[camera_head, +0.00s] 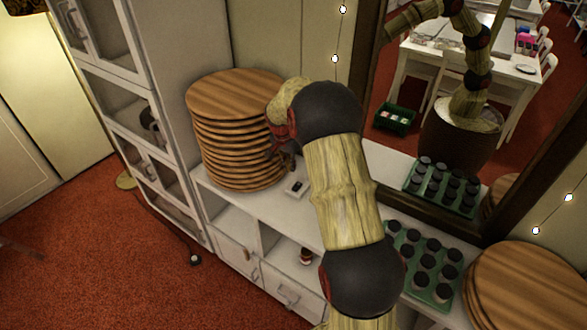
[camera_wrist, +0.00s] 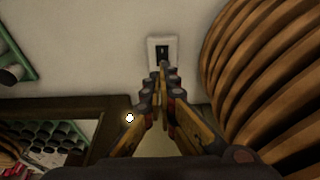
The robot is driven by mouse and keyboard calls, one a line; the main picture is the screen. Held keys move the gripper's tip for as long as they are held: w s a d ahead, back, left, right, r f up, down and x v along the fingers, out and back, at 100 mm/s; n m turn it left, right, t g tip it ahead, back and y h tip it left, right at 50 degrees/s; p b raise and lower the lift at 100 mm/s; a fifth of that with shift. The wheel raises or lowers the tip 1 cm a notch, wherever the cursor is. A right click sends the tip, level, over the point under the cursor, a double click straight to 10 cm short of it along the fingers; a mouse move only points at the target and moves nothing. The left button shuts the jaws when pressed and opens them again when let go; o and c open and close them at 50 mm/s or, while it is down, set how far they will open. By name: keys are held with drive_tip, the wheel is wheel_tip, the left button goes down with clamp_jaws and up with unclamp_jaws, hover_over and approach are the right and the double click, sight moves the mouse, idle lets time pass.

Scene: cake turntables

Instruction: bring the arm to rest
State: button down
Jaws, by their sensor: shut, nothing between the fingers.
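My arm reaches over the white cabinet top in the head view, with its bamboo-like link (camera_head: 340,185) and dark joints in front of the cabinet. My gripper (camera_wrist: 163,75) shows in the wrist view with its fingers closed together and empty. In the head view the gripper is mostly hidden behind the arm. The fingertips overlap the lower edge of a small white plate with a dark centre (camera_wrist: 162,50) in the wrist view. Whether they touch it cannot be told. The same plate (camera_head: 296,188) lies on the cabinet top in the head view.
A tall stack of round wooden boards (camera_head: 240,125) stands close beside the gripper; it fills the right of the wrist view (camera_wrist: 270,70). A green tray of jars (camera_head: 441,291) and more round boards (camera_head: 530,285) are at right. A large mirror (camera_head: 400,150) stands behind the cabinet.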

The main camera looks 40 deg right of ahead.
idle(0.7)
drive_tip(key=s+a+n+g+y, duration=0.1)
drive_tip(key=s+a+n, duration=0.4)
drive_tip(key=s, duration=0.3)
drive_tip(key=s+a+r+n+t, duration=0.2)
drive_tip(key=s+a+r+n, duration=0.2)
drive_tip(key=s+a+r, duration=0.7)
drive_tip(key=s+a+r+n+t+y, duration=0.1)
drive_tip(key=s+a+r+n+t, duration=0.2)
drive_tip(key=s+a+r, duration=0.8)
drive_tip(key=s+a+n, duration=0.2)
drive_tip(key=s, duration=0.3)
drive_tip(key=shift+a+r+t+y, duration=0.15)
drive_tip(key=shift+a+t+y, duration=0.05)
drive_tip(key=shift+t+y, duration=0.1)
drive_tip(key=c, duration=2.5)
unclamp_jaws()
